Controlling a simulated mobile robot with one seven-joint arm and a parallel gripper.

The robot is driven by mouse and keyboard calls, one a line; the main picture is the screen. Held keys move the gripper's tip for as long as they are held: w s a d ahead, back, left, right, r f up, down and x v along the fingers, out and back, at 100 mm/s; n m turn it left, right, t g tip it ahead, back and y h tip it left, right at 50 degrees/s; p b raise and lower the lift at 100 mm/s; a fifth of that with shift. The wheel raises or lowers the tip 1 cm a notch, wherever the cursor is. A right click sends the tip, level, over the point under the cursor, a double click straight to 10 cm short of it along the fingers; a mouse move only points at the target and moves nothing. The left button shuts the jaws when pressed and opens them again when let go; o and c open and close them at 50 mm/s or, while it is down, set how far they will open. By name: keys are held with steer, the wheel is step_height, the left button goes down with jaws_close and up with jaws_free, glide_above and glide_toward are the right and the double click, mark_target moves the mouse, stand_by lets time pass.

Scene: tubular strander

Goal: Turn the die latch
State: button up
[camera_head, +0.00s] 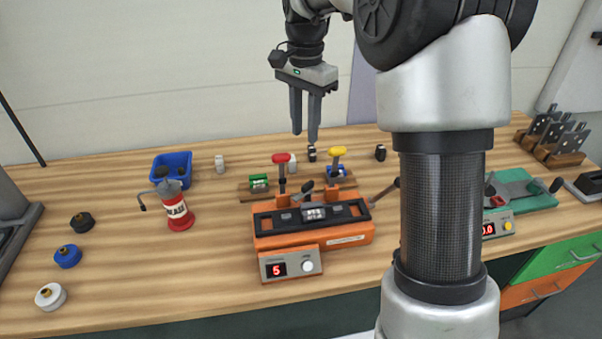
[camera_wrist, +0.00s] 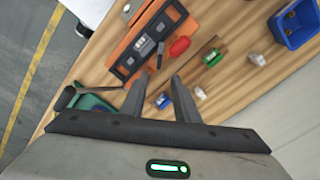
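An orange machine (camera_head: 350,233) with a black top plate stands at the middle of the bench; it also shows in the wrist view (camera_wrist: 119,50). A small dark lever (camera_head: 307,186) stands at its back edge and also shows in the wrist view (camera_wrist: 160,50). It may be the die latch, but I cannot tell for sure. A longer dark handle (camera_head: 385,193) sticks out at the machine's right. My gripper (camera_head: 305,136) hangs above and behind the machine, fingers down, touching nothing. In the wrist view its fingers (camera_wrist: 160,80) are apart and empty.
Behind the machine, a wooden board (camera_head: 252,195) holds a green block (camera_head: 259,184) and a blue block (camera_head: 344,172). Red (camera_head: 281,158) and yellow (camera_head: 338,151) knobs stand upright there. A blue bin (camera_head: 172,160) and grease can (camera_head: 179,213) stand left. A green device (camera_head: 530,200) stands right.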

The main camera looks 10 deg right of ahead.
mark_target(304, 186)
step_height(304, 186, down, 16)
steer(key=shift+f+b, duration=0.1)
steer(key=shift+b, duration=0.3)
jaws_close()
